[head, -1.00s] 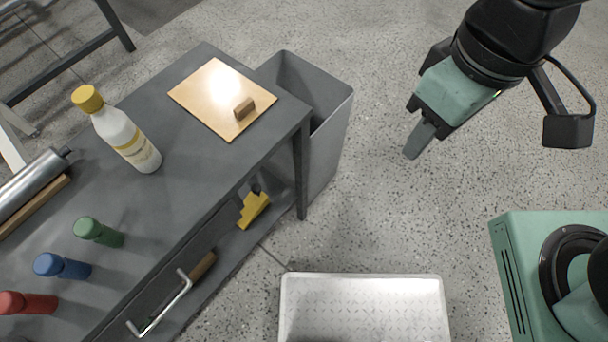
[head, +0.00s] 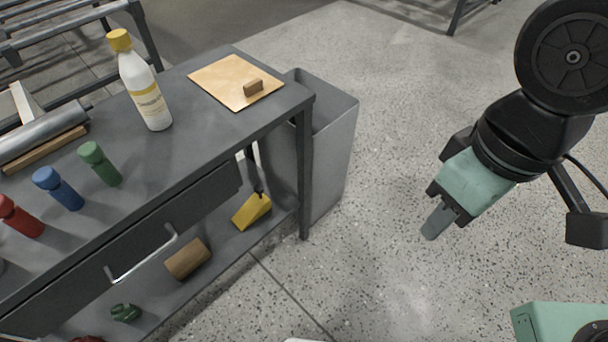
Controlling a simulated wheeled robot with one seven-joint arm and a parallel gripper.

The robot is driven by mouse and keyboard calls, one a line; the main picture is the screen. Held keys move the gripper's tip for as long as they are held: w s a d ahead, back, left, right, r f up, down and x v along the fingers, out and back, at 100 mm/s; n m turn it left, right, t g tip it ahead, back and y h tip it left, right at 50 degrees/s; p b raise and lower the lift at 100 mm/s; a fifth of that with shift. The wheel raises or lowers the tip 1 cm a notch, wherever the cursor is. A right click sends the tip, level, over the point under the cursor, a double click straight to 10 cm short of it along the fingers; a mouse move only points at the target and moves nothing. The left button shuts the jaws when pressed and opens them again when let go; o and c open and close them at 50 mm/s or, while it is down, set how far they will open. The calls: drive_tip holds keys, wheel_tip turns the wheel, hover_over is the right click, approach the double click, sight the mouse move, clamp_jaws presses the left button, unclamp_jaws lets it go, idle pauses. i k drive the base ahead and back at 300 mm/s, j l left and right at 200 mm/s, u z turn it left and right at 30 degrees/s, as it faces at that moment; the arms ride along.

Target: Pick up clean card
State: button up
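A flat tan card or board (head: 225,75) lies at the far right corner of the grey workbench (head: 205,130). A small brown block (head: 253,87) rests on it near its right edge. I cannot tell from its look whether this sheet is the clean card. My gripper (head: 436,225) is at the right, over the open floor, apart from the bench and pointing down to the left. Its fingers overlap from this side, so their opening is hidden. Nothing shows held in it.
A white bottle with yellow cap (head: 147,88) and red, blue and green (head: 100,163) small bottles stand on the bench. A metal roller (head: 45,130) lies at left. A grey bin (head: 335,130) stands beside the bench. The shelf below holds a yellow tool (head: 252,210).

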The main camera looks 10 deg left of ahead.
sight(238, 85)
drive_tip(key=u, duration=0.4)
drive_tip(key=i+l+u, duration=0.2)
drive_tip(key=u, duration=0.2)
drive_tip(key=i+l+u, duration=0.15)
drive_tip(key=u, duration=0.2)
drive_tip(key=i+l+u, duration=0.1)
drive_tip(key=l+u, duration=0.3)
drive_tip(key=i+l, duration=0.1)
drive_tip(key=l, duration=0.3)
drive_tip(key=i+l+u, duration=0.15)
drive_tip(key=l, duration=0.6)
drive_tip(key=i+l+u, duration=0.1)
drive_tip(key=l, duration=0.3)
drive_tip(key=i, duration=0.05)
